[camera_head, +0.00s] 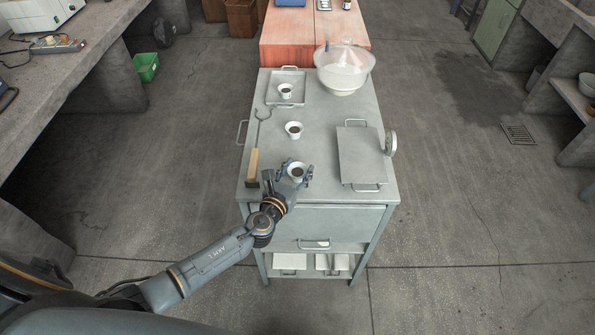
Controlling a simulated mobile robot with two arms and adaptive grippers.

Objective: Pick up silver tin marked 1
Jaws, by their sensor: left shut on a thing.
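Three small pale cup-shaped tins with dark insides are on the grey metal cart (325,104). One tin (297,166) is at the near edge, between the fingers of my left gripper (296,174), which is shut on it. I cannot tell whether this tin is lifted or touches the cart top. A second tin (293,129) stands behind it, mid-cart. A third tin (285,90) stands in a shallow metal tray (300,75) at the back left. No number is readable on any tin. My right gripper is out of view.
Left of the held tin lies a wooden-handled tool (253,162) with a forked metal end. A flat handled plate (361,157) lies on the right, with a round disc (390,143) upright at its edge. A clear domed bowl (344,68) stands back right. The front middle is bare.

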